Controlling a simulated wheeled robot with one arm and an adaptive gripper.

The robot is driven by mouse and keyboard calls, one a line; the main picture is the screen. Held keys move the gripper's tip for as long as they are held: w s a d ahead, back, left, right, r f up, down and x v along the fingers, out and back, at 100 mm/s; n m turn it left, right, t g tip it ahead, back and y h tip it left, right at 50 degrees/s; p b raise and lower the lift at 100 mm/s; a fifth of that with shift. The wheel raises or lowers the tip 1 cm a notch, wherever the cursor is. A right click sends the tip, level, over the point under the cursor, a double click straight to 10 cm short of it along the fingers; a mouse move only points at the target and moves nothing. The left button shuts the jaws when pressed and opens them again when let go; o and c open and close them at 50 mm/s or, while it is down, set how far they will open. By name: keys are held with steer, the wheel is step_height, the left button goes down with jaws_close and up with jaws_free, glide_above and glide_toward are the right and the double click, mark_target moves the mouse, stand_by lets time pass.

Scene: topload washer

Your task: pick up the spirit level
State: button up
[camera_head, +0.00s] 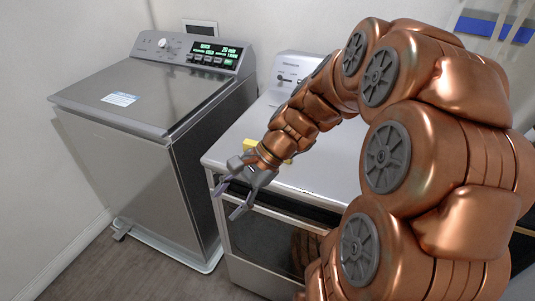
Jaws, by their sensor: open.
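My gripper (230,201) is open and empty, its fingers pointing down and to the left past the front edge of the white appliance (328,163). A small yellow object (249,145) shows behind my wrist on the white appliance's top and may be the spirit level. My arm hides its middle, so its full shape and whether it touches the gripper cannot be told. It lies behind the fingers, not between them.
A grey topload washer (140,95) with a lit panel stands at the left, its lid shut. A narrow gap separates it from the white appliance. A blue and white item (490,27) is on the wall at the upper right. Floor shows at the lower left.

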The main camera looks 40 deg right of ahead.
steer(key=w+d+m+t+b, duration=0.1)
steer(key=w+d+m+t, duration=0.5)
steer(key=d, duration=0.5)
steer(key=m+t+h, duration=0.1)
steer(key=m+t, duration=0.2)
steer(key=m, duration=0.5)
glide_toward(248, 143)
steer(key=d, duration=0.1)
steer(key=s+d+f, duration=0.1)
steer(key=s+d+f+b, duration=0.1)
steer(key=shift+s+d, duration=0.15)
steer(key=shift+d, duration=0.05)
steer(key=shift+w+a+f+t, duration=0.35)
steer(key=shift+w+a, duration=0.2)
steer(key=shift+w, duration=0.25)
steer(key=x, duration=0.2)
steer(key=p+x, duration=0.1)
steer(key=x, duration=0.1)
steer(key=shift+a, duration=0.6)
steer(key=shift+w+a+f, duration=0.2)
steer(key=shift+w, duration=0.2)
steer(key=shift+c, duration=0.3)
jaws_close()
